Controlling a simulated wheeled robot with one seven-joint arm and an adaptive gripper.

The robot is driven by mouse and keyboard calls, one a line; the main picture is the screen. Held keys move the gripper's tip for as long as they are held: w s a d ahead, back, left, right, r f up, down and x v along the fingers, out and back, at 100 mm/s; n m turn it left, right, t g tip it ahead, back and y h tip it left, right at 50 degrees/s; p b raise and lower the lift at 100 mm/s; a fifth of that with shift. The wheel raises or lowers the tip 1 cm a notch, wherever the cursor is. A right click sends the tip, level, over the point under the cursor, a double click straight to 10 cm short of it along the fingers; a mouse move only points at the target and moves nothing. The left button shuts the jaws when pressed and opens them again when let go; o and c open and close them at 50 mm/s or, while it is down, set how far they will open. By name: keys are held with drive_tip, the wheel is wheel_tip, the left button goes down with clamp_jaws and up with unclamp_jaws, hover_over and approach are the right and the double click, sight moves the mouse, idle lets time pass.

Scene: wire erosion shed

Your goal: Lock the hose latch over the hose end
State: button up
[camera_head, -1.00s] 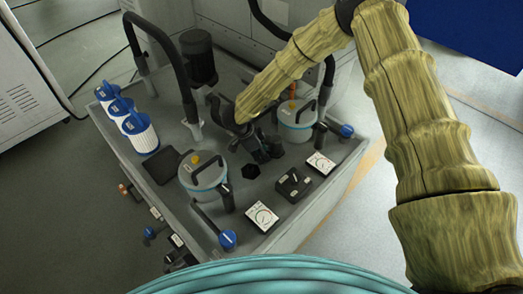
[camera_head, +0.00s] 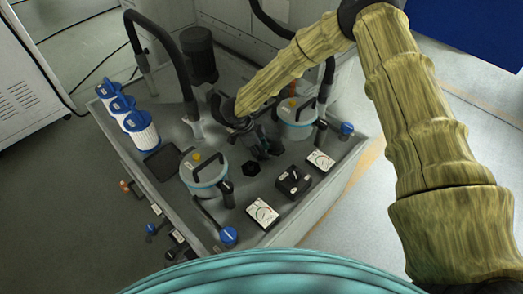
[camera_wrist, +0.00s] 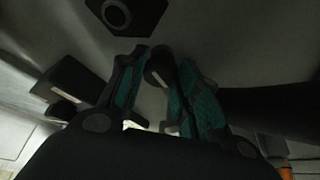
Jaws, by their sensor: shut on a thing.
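My gripper (camera_head: 260,149) is low over the middle of the grey tank top in the head view, between the two lidded canisters. In the wrist view its teal-padded fingers (camera_wrist: 158,92) are shut on a dark rounded handle with a pale mark (camera_wrist: 158,74), which seems to be the hose latch. The fingers hide much of it, and whether it lies over a hose end cannot be told. A thick dark hose-like shape (camera_wrist: 265,103) runs to the right of the fingers. In the head view a black hose (camera_head: 176,60) arches down to a pale fitting left of my gripper.
A canister (camera_head: 205,178) stands in front and another (camera_head: 296,115) behind right, both close to my gripper. Gauges (camera_head: 262,213), a black switch box (camera_head: 293,182) and blue knobs (camera_head: 229,236) line the front. White filters (camera_head: 141,130) stand at left. A black motor (camera_head: 199,55) stands behind.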

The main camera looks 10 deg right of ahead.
drive_tip(key=o, duration=1)
drive_tip(key=shift+o, duration=0.2)
drive_tip(key=n+t+b, duration=0.1)
drive_tip(key=n, duration=0.1)
drive_tip(key=n+t+b, duration=0.1)
drive_tip(key=n+b, duration=0.1)
drive_tip(key=shift+s+f+n, duration=0.15)
drive_tip(key=shift+n, duration=0.25)
drive_tip(key=n+b, duration=0.2)
drive_tip(key=n+t+b, duration=0.1)
drive_tip(key=n+b, duration=0.1)
drive_tip(key=shift+s+d+f+y, duration=0.1)
drive_tip(key=shift+s+y, duration=0.05)
drive_tip(key=shift+y, duration=0.25)
drive_tip(key=n+b, duration=0.2)
drive_tip(key=b, duration=0.1)
drive_tip(key=n+t+y+b, duration=0.1)
drive_tip(key=n+b, duration=0.1)
drive_tip(key=b, duration=0.2)
drive_tip(key=shift+s+d+n+t, duration=0.15)
drive_tip(key=shift+n+t, duration=0.15)
drive_tip(key=shift+n, duration=0.1)
drive_tip(key=n+y+b, duration=0.1)
drive_tip(key=n+b, duration=0.3)
drive_tip(key=b, duration=0.3)
drive_tip(key=shift+d+t, duration=0.1)
drive_tip(key=shift+t, duration=0.3)
drive_tip(key=shift+y+b, duration=0.3)
drive_tip(key=shift+b, duration=0.3)
